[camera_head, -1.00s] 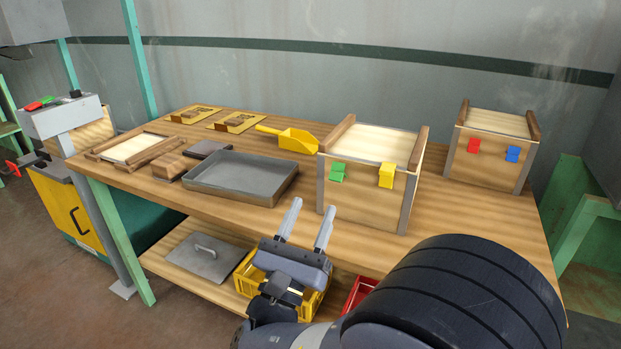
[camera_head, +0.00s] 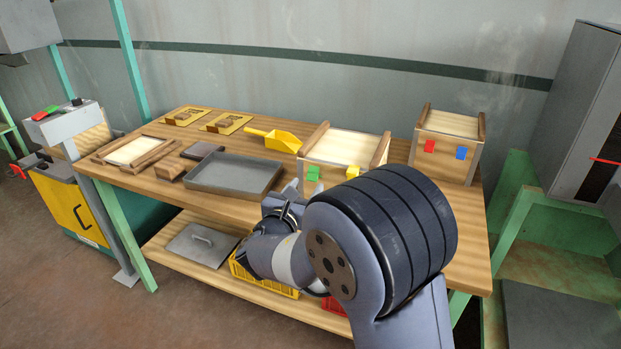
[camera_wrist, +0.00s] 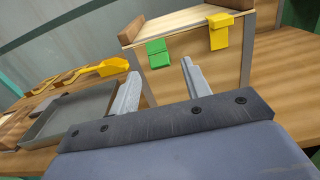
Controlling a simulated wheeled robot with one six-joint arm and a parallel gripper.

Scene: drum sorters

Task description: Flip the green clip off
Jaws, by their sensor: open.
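The green clip (camera_head: 313,173) sits on the upper front edge of the nearer wooden box (camera_head: 345,146), left of the yellow clip (camera_head: 352,172). In the wrist view the green clip (camera_wrist: 158,53) hangs on the box front (camera_wrist: 200,70). My gripper (camera_wrist: 160,82) is open, with its two fingers pointing at the box front. The green clip shows between and beyond the fingertips and nothing is held. In the head view my own arm hides most of the gripper and the lower part of the box.
A grey metal tray (camera_head: 235,176) lies left of the box, with a yellow scoop (camera_head: 283,140) behind it. A second box (camera_head: 447,145) with red (camera_head: 430,146) and blue (camera_head: 461,153) clips stands to the right. Yellow and red crates sit on the lower shelf.

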